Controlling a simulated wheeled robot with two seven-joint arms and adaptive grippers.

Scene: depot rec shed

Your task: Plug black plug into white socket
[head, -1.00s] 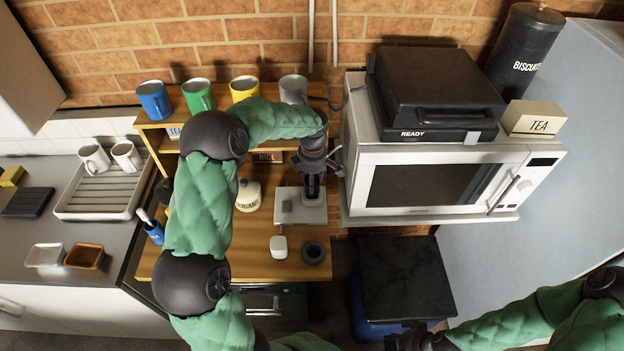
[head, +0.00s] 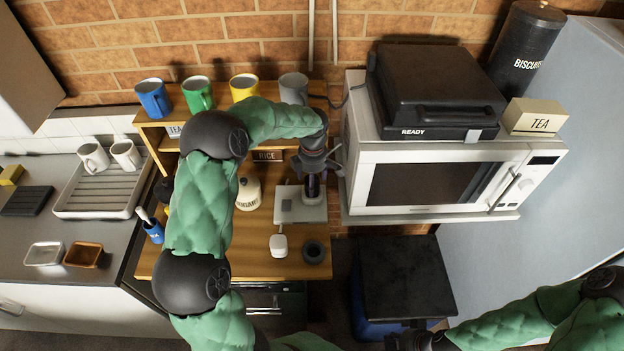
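My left gripper (head: 316,168) points down over the right part of the wooden shelf unit, just left of the microwave. It is above a dark upright piece on a pale grey-white device (head: 290,208); I cannot tell whether they touch. Its fingers are too small and dark to read. A black cord (head: 350,97) runs from the black toastie maker (head: 432,85) toward my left wrist. I cannot make out the black plug or the white socket; my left arm and gripper hide part of that area. My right gripper (head: 408,341) is low at the bottom edge, partly cut off.
The toastie maker sits on the white microwave (head: 530,180), close right of my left gripper. Several mugs stand on the top shelf, including a grey mug (head: 293,88) by my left forearm. A small white item (head: 278,246) and a black ring (head: 314,252) lie on the lower wooden surface.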

